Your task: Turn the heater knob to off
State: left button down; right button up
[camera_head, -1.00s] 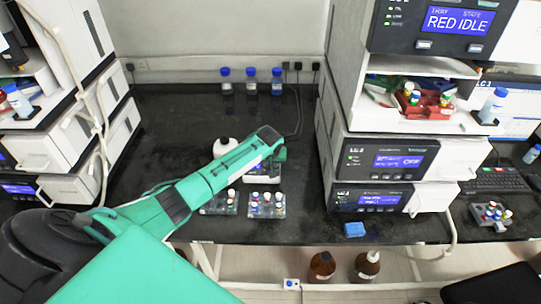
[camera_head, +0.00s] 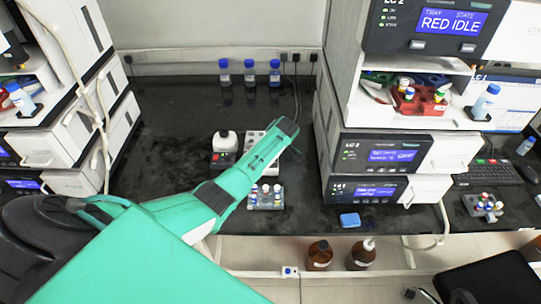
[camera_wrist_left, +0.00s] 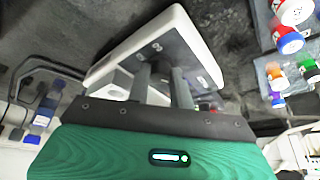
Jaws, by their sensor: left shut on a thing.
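A pale device, apparently the heater, shows in the left wrist view (camera_wrist_left: 140,36), with a white rim and a grey face with small marks. A white-topped device in the head view (camera_head: 253,141) is partly covered by my left arm; I cannot tell for sure that it is the same one. My left gripper (camera_wrist_left: 165,80) has its fingers close together against the grey face, shut on a small part there, apparently the knob. The knob is mostly hidden by the fingers, and its setting cannot be read. In the head view the fingers are hidden under my wrist. My right gripper is out of view.
Several blue-capped bottles (camera_head: 250,72) stand at the back. Instrument stacks (camera_head: 380,150) flank the bench. A blue block (camera_head: 349,220) lies near the front edge.

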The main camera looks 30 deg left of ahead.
pick_arm(q)
jog(key=shift+w+r+n, duration=0.1)
jog(key=shift+n, duration=0.3)
jog(key=c, duration=1.2)
grip_release()
jog(key=shift+c, duration=0.2)
jog(key=b+v, duration=0.2)
jog(key=v, duration=1.1)
jog(key=shift+d+r, duration=0.2)
jog(key=shift+r, duration=0.1)
jog(key=shift+f, duration=0.1)
